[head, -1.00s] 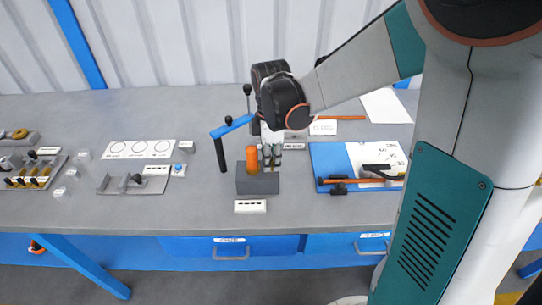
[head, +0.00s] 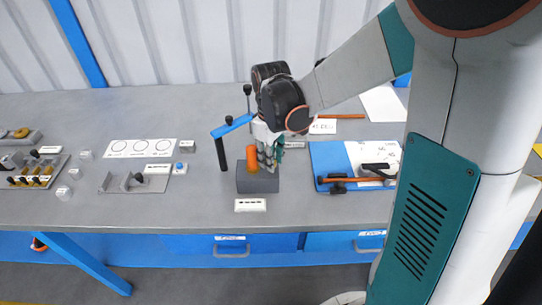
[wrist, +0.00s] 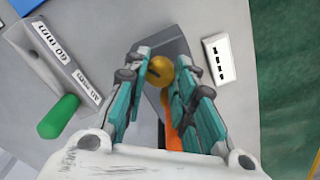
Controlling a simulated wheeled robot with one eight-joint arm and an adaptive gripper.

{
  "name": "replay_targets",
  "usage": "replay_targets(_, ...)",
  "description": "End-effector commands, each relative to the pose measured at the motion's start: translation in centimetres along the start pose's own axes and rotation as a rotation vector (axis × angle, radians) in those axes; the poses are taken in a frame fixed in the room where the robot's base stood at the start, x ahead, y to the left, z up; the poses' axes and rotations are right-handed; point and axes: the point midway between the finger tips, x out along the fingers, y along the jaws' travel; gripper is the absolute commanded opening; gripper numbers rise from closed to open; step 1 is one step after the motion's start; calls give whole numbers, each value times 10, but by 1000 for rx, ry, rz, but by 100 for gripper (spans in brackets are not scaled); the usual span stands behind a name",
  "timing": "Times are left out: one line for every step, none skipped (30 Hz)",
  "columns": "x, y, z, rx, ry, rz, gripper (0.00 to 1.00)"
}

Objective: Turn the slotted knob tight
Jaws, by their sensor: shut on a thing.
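The slotted knob (wrist: 161,71) is a round gold piece with a dark slot. In the wrist view it sits over a grey block, between my gripper's fingertips (wrist: 164,66). My gripper is shut on it, one teal finger on each side. In the head view my gripper (head: 266,165) points down at the grey block (head: 258,184), beside an upright orange cylinder (head: 252,157). The orange part (wrist: 173,138) also shows between my fingers in the wrist view. In the head view my fingers hide most of the knob.
A blue arm with a dark post (head: 222,153) stands close left of the block. A white label (head: 250,205) lies in front. A blue board (head: 325,160) with papers lies right. A green handle (wrist: 58,117) and labelled grey block (wrist: 55,55) are left in the wrist view.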

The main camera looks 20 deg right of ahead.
Motion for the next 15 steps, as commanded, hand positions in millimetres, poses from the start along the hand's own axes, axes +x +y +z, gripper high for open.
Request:
replay_targets(0, 0, 0, 9, 0, 0, 1)
replay_targets(0, 0, 0, 15, 0, 0, 1)
replay_targets(0, 0, 0, 22, 0, 0, 1)
replay_targets(0, 0, 0, 26, 0, 0, 1)
replay_targets(0, 0, 0, 28, 0, 0, 1)
replay_targets(0, 0, 0, 31, 0, 0, 1)
replay_targets(0, 0, 0, 32, 0, 0, 1)
replay_targets(0, 0, 0, 33, 0, 0, 1)
replay_targets(0, 0, 0, 34, 0, 0, 1)
replay_targets(0, 0, 0, 34, 0, 0, 1)
replay_targets(0, 0, 0, 34, 0, 0, 1)
replay_targets(0, 0, 0, 34, 0, 0, 1)
replay_targets(0, 0, 0, 34, 0, 0, 1)
replay_targets(0, 0, 0, 34, 0, 0, 1)
replay_targets(0, 0, 0, 34, 0, 0, 1)
